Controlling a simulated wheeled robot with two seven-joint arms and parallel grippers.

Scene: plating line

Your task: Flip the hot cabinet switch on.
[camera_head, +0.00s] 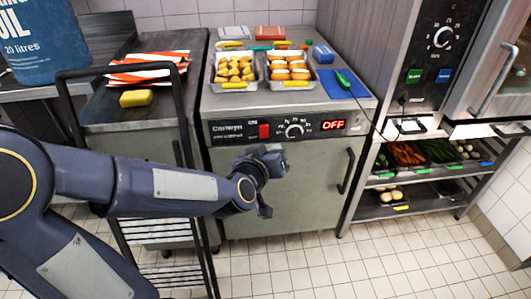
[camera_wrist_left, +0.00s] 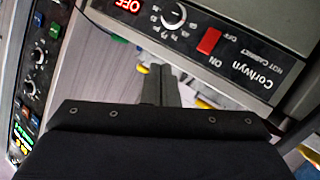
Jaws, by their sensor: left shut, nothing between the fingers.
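The hot cabinet (camera_head: 280,190) stands in the middle of the head view, with a dark control panel along its upper front. Its red switch (camera_head: 264,131) sits on the panel, left of the round dial (camera_head: 294,131). The lit red display (camera_head: 333,125) reads OFF. In the left wrist view, turned over, the switch (camera_wrist_left: 209,40) shows between dial and name, with ON and OFF labels beside it. My left gripper (camera_head: 272,160) is in front of the cabinet door, just below the panel, apart from the switch. Its fingers (camera_wrist_left: 160,85) are shut and empty. My right gripper is out of view.
Food trays (camera_head: 234,86), small packs and a blue board (camera_head: 343,84) with a green-handled tool lie on the cabinet top. A black-framed trolley (camera_head: 70,100) stands left. A door handle (camera_head: 346,170) sticks out right of my gripper. An oven and shelves stand further right.

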